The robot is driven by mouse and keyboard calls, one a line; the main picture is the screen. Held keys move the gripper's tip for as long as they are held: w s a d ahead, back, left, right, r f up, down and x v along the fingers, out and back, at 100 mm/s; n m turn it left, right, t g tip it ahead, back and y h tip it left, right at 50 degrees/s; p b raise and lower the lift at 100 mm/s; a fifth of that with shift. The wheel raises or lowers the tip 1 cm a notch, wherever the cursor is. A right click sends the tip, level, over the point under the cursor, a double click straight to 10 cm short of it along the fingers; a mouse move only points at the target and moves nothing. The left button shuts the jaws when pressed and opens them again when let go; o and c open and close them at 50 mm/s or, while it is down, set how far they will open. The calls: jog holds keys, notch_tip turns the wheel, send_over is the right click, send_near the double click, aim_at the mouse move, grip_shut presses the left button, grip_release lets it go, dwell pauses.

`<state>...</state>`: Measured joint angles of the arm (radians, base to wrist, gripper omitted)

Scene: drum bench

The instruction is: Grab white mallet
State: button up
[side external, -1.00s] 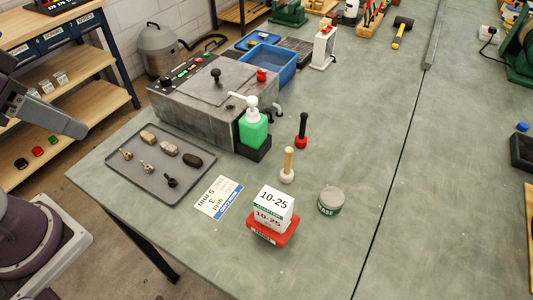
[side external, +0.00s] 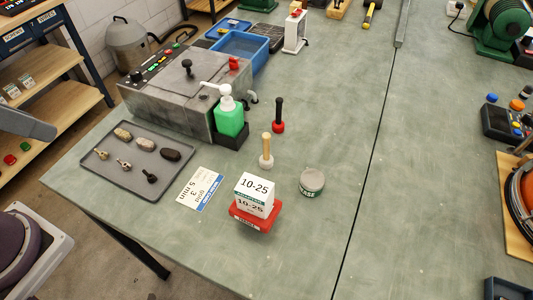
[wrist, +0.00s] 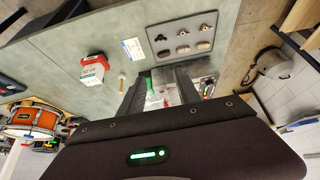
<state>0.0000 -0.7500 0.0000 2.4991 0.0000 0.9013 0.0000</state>
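The white mallet (side external: 266,160) stands upright on the green bench, with a white head down and a light wooden handle (side external: 266,142) up. It also shows in the wrist view (wrist: 122,83), just left of my fingers. A second mallet (side external: 278,117) with a black handle and red head stands behind it. My gripper (wrist: 160,88) shows in the wrist view as two dark fingers spread apart, with the green bottle and the machine visible between them. It is open and empty, away from the mallet. In the side view the fingers are out of frame.
A green pump bottle (side external: 229,118) and grey machine (side external: 170,95) stand behind left of the mallet. A red-based block (side external: 254,198) and round grey tin (side external: 312,181) stand in front. A grey tray (side external: 110,170) holds several small parts. The bench right of the tin is clear.

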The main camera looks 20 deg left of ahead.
notch_tip(320, 180, up, 5)
jog(key=w, duration=0.1)
jog(key=m+t+h, duration=0.6)
jog(key=h, duration=0.1)
send_over(269, 145)
jog(key=s+a, duration=0.2)
jog(key=s, duration=0.2)
notch_tip(269, 145, down, 4)
jog(key=shift+y, duration=0.3)
jog(key=f, duration=2.4)
jog(key=shift+w+a+f, duration=0.1)
jog(key=shift+w+f, duration=0.15)
jog(key=shift+f, duration=0.05)
jog(key=x, duration=0.6)
jog(key=shift+w+a+r, duration=0.1)
jog(key=shift+w+r, duration=0.1)
jog(key=shift+w, duration=0.2)
jog(key=shift+w+f, duration=0.1)
jog(key=shift+w, duration=0.15)
grip_shut()
